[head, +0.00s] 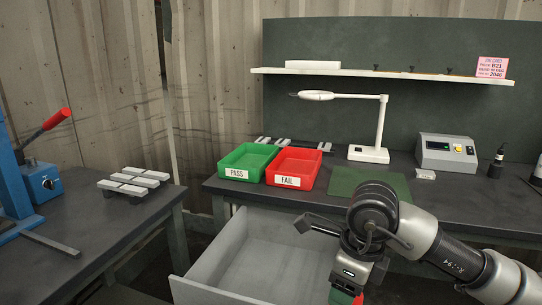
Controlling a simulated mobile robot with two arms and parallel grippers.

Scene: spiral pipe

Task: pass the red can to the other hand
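My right arm comes in from the right, and its gripper (350,284) points down in front of the open drawer, low in the head view. A small red and green piece, which looks like part of the red can (358,299), shows directly under the gripper at the bottom edge. The gripper appears shut on it. Most of the can and the fingertips are cut off by the frame. My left gripper is not in view.
An open grey drawer (187,290) juts out below the workbench. On the bench are a green PASS tray (236,173), a red FAIL tray (287,182), a white lamp (368,154) and a grey control box (436,146). A side table (150,207) stands at left.

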